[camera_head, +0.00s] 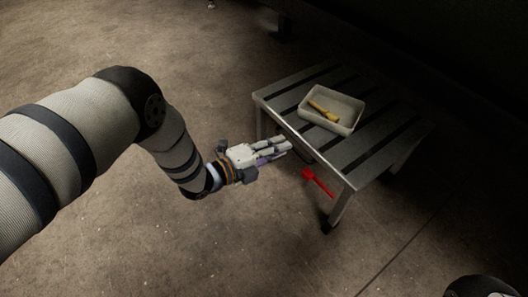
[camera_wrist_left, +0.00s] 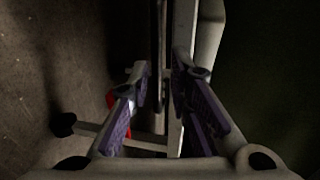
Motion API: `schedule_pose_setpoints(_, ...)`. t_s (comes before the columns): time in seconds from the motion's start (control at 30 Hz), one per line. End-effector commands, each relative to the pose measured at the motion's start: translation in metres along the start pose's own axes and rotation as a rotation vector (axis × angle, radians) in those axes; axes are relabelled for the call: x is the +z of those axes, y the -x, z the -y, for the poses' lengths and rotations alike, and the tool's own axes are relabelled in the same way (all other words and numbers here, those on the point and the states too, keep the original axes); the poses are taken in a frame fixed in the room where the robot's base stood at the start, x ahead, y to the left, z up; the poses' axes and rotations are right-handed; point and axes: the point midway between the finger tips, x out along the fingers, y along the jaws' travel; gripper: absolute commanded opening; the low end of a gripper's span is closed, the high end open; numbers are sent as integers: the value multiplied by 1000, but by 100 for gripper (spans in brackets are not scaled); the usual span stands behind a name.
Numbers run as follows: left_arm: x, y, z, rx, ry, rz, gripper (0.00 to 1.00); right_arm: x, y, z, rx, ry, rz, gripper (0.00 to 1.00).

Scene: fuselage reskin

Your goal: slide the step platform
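The step platform (camera_head: 350,158) is a low grey metal bench with a slatted top, standing upright on the concrete floor. My left gripper (camera_head: 288,149) is at its near left side, by the long edge. In the left wrist view, its two purple-padded fingers (camera_wrist_left: 163,105) are spread apart, with a pale bar of the platform (camera_wrist_left: 182,50) showing in the space between them. I cannot tell whether the fingers touch it. A red part (camera_head: 317,182) hangs below the platform's near edge and shows partly behind a finger in the wrist view (camera_wrist_left: 111,99). My right gripper is not visible.
A pale open tray (camera_head: 345,122) with a yellow tool (camera_head: 322,110) in it sits on the platform top. A dark structure (camera_head: 455,40) fills the upper right. Open concrete floor lies to the left and in front.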

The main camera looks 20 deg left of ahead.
Motion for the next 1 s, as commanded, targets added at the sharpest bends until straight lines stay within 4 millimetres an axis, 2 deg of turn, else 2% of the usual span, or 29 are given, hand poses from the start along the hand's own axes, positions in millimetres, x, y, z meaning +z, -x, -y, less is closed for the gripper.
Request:
schedule_pose_setpoints(0.1, 1, 36, -1, 6, 1, 2, 18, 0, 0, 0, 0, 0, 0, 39)
schedule_pose_setpoints(0.2, 1, 61, -1, 4, 1, 1, 18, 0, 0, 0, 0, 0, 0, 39)
schedule_pose_setpoints(0.33, 0, 84, -1, 3, 0, 1, 18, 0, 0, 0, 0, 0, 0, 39)
schedule_pose_setpoints(0.5, 0, 94, 0, 2, 0, 0, 18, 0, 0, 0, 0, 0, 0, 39)
schedule_pose_setpoints(0.87, 0, 94, -1, 3, 1, 1, 18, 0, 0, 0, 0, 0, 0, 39)
schedule_pose_setpoints(0.93, -4, 98, -11, 32, 39, 9, 18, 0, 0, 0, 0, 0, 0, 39)
schedule_pose_setpoints(0.97, -8, 102, -21, 63, 82, 18, 18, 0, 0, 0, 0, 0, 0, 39)
schedule_pose_setpoints(1.0, -16, 111, -41, 124, 164, 38, 18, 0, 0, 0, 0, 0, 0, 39)
